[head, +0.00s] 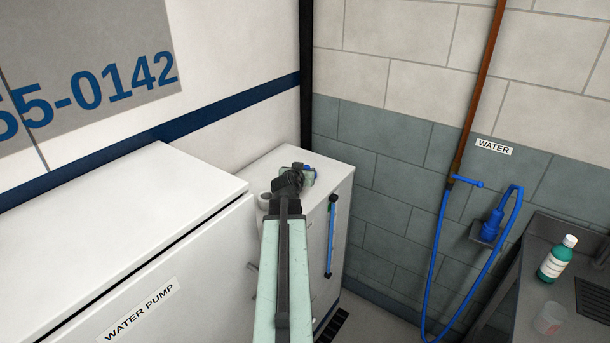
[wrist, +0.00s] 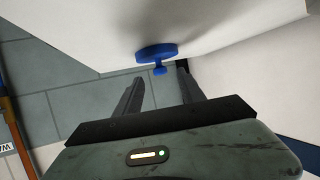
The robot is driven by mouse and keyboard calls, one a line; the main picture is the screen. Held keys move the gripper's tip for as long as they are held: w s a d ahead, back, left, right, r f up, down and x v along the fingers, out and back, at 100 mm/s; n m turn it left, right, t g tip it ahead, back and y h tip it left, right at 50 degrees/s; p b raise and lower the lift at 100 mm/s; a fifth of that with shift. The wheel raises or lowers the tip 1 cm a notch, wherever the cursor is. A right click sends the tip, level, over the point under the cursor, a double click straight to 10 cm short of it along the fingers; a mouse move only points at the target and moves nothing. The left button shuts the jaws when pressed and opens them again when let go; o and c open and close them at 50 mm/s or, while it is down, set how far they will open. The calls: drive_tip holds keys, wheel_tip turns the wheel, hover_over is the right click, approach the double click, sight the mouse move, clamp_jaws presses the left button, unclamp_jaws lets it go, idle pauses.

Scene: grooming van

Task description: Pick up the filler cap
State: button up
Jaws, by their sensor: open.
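The filler cap appears to be the blue disc with a small knob (wrist: 157,52) in the wrist view. It lies against a white surface, just beyond my fingertips. My gripper (wrist: 161,72) is open, with one dark finger on either side of the knob's line; I cannot tell whether either touches it. In the head view my gripper (head: 292,178) is over the top of the small white cabinet (head: 326,172), and mostly hides what is there. A bit of blue shows beside it.
A pale round fitting (head: 264,200) stands left of my gripper. The larger white water pump cabinet (head: 120,220) is at the left. A blue-handled bar (head: 331,236) is on the small cabinet's side. A blue hose (head: 433,260) hangs at the wall. A green bottle (head: 557,259) stands at the right.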

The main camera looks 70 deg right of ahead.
sight(306, 167)
drive_tip(key=x, duration=0.3)
drive_tip(key=b+x, duration=0.1)
drive_tip(key=x, duration=0.2)
drive_tip(key=shift+w+d+r+b, duration=0.15)
drive_tip(key=shift+w+d+b, duration=0.05)
drive_tip(key=shift+d+b, duration=0.1)
drive_tip(key=shift+a, duration=0.1)
drive_tip(key=shift+c, duration=1)
clamp_jaws()
